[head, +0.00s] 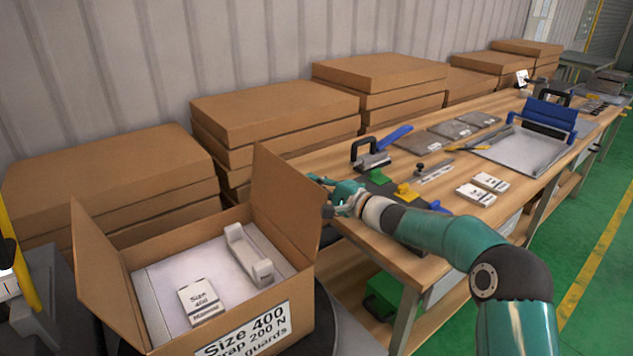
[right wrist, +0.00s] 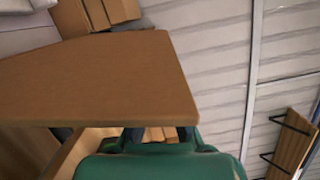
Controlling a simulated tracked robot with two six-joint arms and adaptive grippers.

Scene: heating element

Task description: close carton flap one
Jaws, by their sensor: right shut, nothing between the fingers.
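An open carton (head: 225,329) stands at the lower left of the head view, with a white tray-like part and a small "Size 400" box inside. Its left flap (head: 103,285) stands up, leaning outward. Its right flap (head: 286,200) also stands up. I cannot tell which one is flap one. My right gripper (head: 326,194) is shut and empty at the outer right side of the right flap, close to its edge; contact cannot be told. In the right wrist view a brown flap panel (right wrist: 110,85) covers much of the picture and hides the fingertips. My left gripper is not in view.
A wooden workbench (head: 325,218) runs to the back right, bearing tools, small white boxes (head: 483,188) and a blue-handled device (head: 545,118). Stacks of flat cartons (head: 275,112) line the wall behind. A green bin (head: 382,298) sits under the bench. Green floor is clear at the right.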

